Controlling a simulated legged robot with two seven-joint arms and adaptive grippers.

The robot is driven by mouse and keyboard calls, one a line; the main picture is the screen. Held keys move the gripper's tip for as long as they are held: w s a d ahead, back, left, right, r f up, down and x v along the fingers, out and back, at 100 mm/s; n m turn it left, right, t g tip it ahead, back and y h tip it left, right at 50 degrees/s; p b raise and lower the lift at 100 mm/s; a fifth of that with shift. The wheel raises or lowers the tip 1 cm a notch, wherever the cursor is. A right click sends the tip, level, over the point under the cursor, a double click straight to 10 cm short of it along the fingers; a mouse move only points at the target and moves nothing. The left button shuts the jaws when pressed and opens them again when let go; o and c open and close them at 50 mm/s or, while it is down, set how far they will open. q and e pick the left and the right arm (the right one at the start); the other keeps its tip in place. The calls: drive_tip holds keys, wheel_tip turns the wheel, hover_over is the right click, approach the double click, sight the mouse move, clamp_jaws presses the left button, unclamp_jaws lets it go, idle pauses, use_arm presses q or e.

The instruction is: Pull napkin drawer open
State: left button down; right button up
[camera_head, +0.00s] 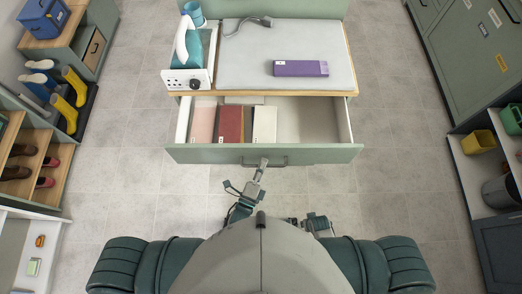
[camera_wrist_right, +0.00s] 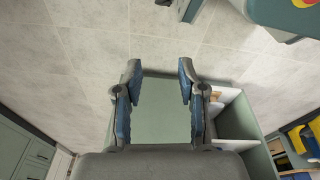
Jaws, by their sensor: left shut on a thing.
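The green-fronted drawer (camera_head: 210,154) under the ironing top stands pulled out toward me. It holds a pink, a dark red (camera_head: 229,124) and a cream folded cloth (camera_head: 265,124), and its right part is empty. Its dark bar handle (camera_head: 281,161) is on the middle of the front. My left gripper (camera_head: 263,163) is shut on the handle near its left end; the finger contact is small in the view. My right gripper (camera_head: 319,223) is low in front of my body, away from the drawer. In the right wrist view it is open (camera_wrist_right: 157,88) with nothing between its fingers.
A purple box (camera_head: 300,68) lies on the grey ironing pad (camera_head: 250,75), beside a teal iron (camera_head: 186,48) on a white stand. Shoe shelves (camera_head: 50,150) with boots stand at left, green cabinets (camera_head: 470,60) at right. The tiled floor between is clear.

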use_arm(q)
drive_tip(key=shift+s+d+f+p, duration=0.15)
drive_tip(key=shift+s+p, duration=0.1)
drive_tip(key=shift+s, duration=1.1)
drive_tip(key=shift+s+d+f+p, duration=0.1)
drive_tip(key=shift+s+p, duration=0.15)
drive_tip(key=shift+s, duration=1.1)
use_arm(e)
drive_tip(key=shift+s+d+f, duration=0.1)
drive_tip(key=shift+s+f, duration=0.4)
drive_tip(key=shift+f, duration=0.25)
drive_tip(key=shift+s+d+f, duration=0.1)
drive_tip(key=shift+s+f, duration=0.35)
drive_tip(key=shift+f, duration=0.25)
drive_tip(key=shift+a, duration=0.1)
use_arm(q)
drive_tip(key=c, duration=1.5)
unclamp_jaws()
drive_tip(key=shift+w+d+r, duration=0.1)
drive_tip(key=shift+d, duration=0.05)
use_arm(e)
drive_tip(key=shift+d, duration=0.2)
drive_tip(key=shift+f, duration=0.1)
use_arm(q)
drive_tip(key=shift+v, duration=6)
use_arm(e)
drive_tip(key=shift+a, duration=0.1)
